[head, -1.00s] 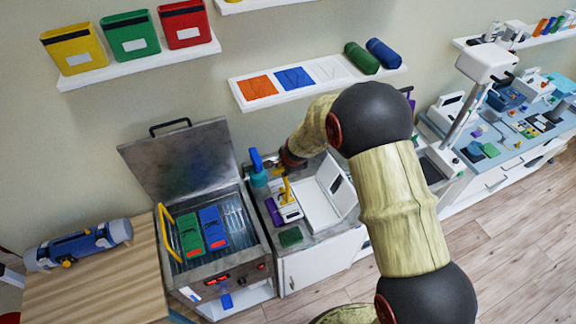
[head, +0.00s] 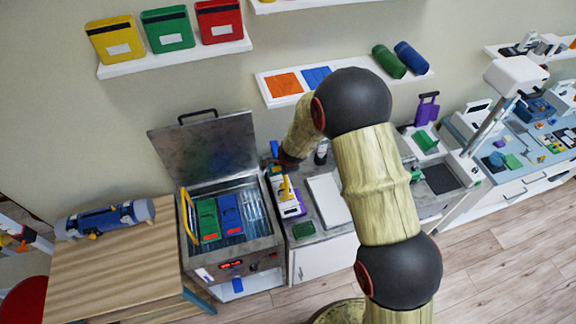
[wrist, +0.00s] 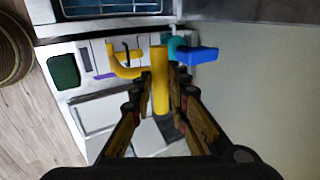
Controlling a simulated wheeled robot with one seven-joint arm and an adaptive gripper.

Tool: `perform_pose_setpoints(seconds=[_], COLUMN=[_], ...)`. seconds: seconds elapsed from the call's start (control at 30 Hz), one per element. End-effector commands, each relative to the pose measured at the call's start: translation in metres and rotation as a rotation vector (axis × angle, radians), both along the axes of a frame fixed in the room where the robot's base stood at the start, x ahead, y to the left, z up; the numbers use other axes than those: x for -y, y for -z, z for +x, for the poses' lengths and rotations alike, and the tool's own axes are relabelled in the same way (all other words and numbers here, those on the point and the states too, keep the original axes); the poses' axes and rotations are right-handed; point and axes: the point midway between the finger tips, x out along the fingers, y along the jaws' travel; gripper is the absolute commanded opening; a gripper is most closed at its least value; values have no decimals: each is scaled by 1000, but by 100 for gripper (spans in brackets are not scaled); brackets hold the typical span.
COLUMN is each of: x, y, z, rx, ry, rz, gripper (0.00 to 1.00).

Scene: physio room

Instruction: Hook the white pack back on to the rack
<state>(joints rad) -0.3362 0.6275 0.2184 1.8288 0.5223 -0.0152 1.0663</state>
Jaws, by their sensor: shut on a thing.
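My gripper (wrist: 160,78) is shut on a yellow handle (wrist: 160,95); a curved yellow part (wrist: 124,68) shows to its left. In the head view the yellow handle (head: 285,188) shows in front of a white slotted piece, which looks like the white pack (head: 282,199). I cannot tell whether handle and pack are joined, or whether the pack touches the counter. The open steel heater (head: 262,250) is left of my gripper. Inside are a wire rack (head: 254,208), a green pack (head: 208,219) and a blue pack (head: 231,215). A yellow bar (head: 187,215) stands at its left side.
A teal bottle with a blue top (wrist: 195,55) is close to the right of my fingers. A purple item (head: 300,207), a dark green block (head: 304,230) and a white box (head: 327,198) are on the counter. The raised heater lid (head: 205,150) stands behind the heater.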

Motion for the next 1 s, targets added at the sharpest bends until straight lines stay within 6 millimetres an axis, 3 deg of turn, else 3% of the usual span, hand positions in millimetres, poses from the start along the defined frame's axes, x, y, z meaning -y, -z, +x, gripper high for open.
perform_pose_setpoints(seconds=[0.4, 1.0], x=[-30, -57], y=[-1, -1], z=[-2, -7], rx=[6, 5], ry=[-1, -1], rz=[2, 4], gripper=[0, 0])
